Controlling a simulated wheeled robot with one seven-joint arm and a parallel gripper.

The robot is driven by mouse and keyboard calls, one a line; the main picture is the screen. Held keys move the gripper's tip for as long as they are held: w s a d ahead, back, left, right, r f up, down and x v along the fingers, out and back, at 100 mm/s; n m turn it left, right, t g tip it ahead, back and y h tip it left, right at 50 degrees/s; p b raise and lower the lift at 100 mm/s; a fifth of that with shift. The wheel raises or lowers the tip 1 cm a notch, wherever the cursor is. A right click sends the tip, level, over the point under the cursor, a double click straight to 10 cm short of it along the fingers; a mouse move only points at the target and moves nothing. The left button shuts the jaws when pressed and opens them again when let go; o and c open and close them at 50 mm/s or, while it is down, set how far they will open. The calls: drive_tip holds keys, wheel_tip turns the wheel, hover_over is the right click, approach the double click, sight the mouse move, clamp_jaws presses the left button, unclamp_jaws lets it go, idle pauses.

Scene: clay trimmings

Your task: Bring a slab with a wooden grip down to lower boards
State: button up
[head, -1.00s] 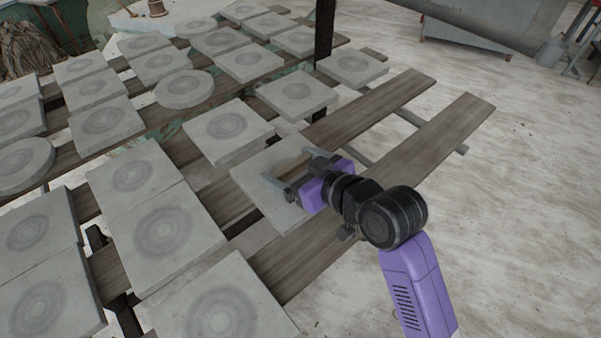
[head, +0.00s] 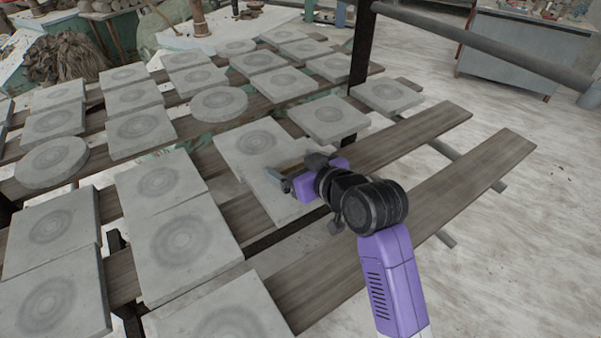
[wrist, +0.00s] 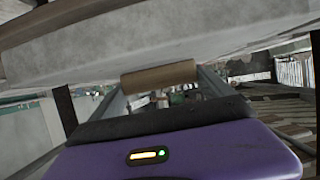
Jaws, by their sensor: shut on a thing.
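The square grey slab (head: 277,205) with a wooden grip is in the middle of the head view, partly hidden by my gripper. My gripper (head: 297,175) is shut on its wooden grip (wrist: 158,78); the wrist view shows this light brown bar between the two fingers. The slab's pale face (wrist: 150,38) fills the top of that view. In the head view the slab lies close against a neighbouring ringed slab (head: 250,143); whether they touch is unclear. Bare wooden boards (head: 420,135) and (head: 460,205) run to the right of it.
Several ringed grey slabs, such as one at the front left (head: 180,240) and one behind (head: 328,117), cover the boards. A dark post (head: 362,50) and a grey pipe (head: 480,38) stand at the back. Bare board and open floor (head: 530,250) are to the right.

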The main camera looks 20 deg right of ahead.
drive_tip(key=shift+w+f+b, duration=0.15)
drive_tip(key=shift+f+b, duration=0.75)
drive_tip(key=shift+f, duration=0.8)
drive_tip(key=shift+f, duration=0.35)
